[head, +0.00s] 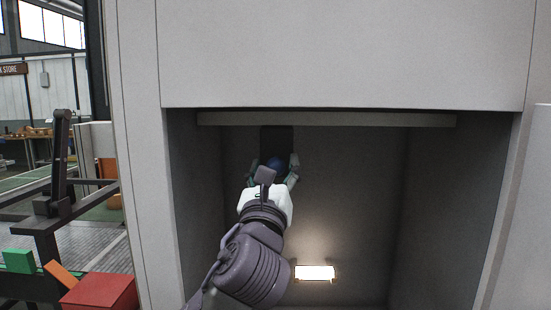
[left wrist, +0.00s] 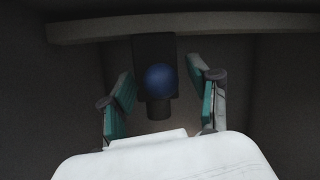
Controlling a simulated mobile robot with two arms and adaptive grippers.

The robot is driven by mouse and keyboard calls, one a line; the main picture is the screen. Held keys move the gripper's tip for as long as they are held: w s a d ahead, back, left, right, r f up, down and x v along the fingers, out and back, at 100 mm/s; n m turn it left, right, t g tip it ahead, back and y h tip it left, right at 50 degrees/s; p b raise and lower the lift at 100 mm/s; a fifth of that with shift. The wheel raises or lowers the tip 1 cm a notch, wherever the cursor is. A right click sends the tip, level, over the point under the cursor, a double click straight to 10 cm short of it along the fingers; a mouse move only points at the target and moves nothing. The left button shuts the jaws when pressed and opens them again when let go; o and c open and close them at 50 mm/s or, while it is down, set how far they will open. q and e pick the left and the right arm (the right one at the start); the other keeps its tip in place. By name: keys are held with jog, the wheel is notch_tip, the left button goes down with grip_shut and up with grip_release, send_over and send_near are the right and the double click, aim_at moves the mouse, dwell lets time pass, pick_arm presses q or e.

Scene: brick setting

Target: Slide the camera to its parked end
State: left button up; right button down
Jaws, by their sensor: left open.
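The camera is a dark block (left wrist: 154,62) with a blue ball-shaped knob (left wrist: 161,81) on its front and a short dark cylinder below it. It hangs just under a pale horizontal rail (left wrist: 200,24). In the head view the dark camera block (head: 277,139) and the rail (head: 325,119) show inside the recess, left of its middle. My left gripper (head: 276,163) reaches up into the recess. In the left wrist view its teal-padded fingers (left wrist: 161,92) are open, one on each side of the blue knob, with gaps on both sides. My right gripper is not in view.
Grey walls (head: 490,190) close in the recess left and right, and a large panel (head: 345,55) hangs above. A lit lamp (head: 315,272) sits low in the recess. Free room lies along the rail right of the camera. Coloured blocks (head: 100,291) stand at lower left outside.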

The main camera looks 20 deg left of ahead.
pick_arm(q)
jog(key=shift+w+r, duration=0.15)
jog(key=shift+w, duration=0.2)
jog(key=shift+c, duration=0.3)
grip_shut()
